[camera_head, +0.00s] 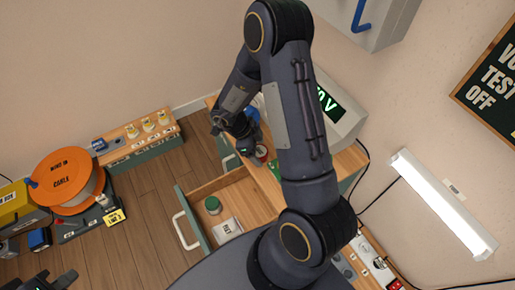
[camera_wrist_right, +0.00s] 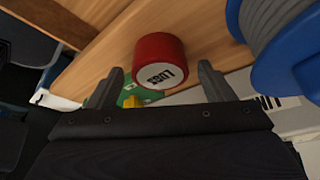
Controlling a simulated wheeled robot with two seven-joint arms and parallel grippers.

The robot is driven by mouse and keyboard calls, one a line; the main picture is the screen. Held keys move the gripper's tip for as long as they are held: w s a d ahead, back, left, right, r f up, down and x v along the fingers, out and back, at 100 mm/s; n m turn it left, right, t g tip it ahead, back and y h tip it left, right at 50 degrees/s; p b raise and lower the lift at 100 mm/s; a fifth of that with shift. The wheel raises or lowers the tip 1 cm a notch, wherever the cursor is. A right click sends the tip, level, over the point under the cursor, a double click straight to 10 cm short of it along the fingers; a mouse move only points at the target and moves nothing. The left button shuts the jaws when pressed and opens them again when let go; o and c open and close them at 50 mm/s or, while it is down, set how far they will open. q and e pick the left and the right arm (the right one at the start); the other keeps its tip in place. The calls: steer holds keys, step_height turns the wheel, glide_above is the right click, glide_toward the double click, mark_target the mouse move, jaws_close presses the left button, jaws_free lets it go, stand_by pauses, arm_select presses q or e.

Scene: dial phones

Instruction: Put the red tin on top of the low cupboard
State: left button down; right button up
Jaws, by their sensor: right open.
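In the head view the tin (camera_head: 261,152) is partly hidden beside my right gripper (camera_head: 254,149), over the wooden-topped desk (camera_head: 348,160). A low wooden-topped cupboard (camera_head: 145,154) stands at the left by the wall. My left gripper (camera_head: 55,279) is at the bottom left edge, fingers apart and empty, partly cut off.
An open drawer (camera_head: 249,193) holds a green-lidded tin (camera_head: 213,205) and a white box (camera_head: 227,230). An orange cable reel (camera_head: 66,180) stands at left. A blue spool (camera_wrist_right: 285,40) is close right of the red tin.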

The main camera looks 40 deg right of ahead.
steer(key=w+r+n+t+p, duration=0.2)
steer(key=w+r+t, duration=0.35)
steer(key=r, duration=0.65)
steer(key=w+r+n+t+p, duration=0.2)
steer(key=w+r+t, duration=0.2)
steer(key=w+r, duration=0.5)
steer(key=s+a+r+n+t+y, duration=0.1)
steer(key=a+r+n+t+y, duration=0.15)
steer(key=r, duration=0.35)
steer(key=s+a+r+n+t+y, duration=0.1)
steer(key=a+r+n+t, duration=0.15)
steer(key=r, duration=0.45)
steer(key=s+a+r+n+y, duration=0.3)
steer(key=s+a+n+y, duration=0.35)
steer(key=s+n, duration=0.5)
steer(key=s+d+f+n+g+h, duration=0.1)
steer(key=s+f+n+g, duration=0.3)
steer(key=s, duration=1.1)
step_height(320, 180, down, 3)
steer(key=shift+s+f+g+h, duration=0.15)
steer(key=shift+s+g+h, duration=0.1)
steer(key=shift+g+h, duration=0.65)
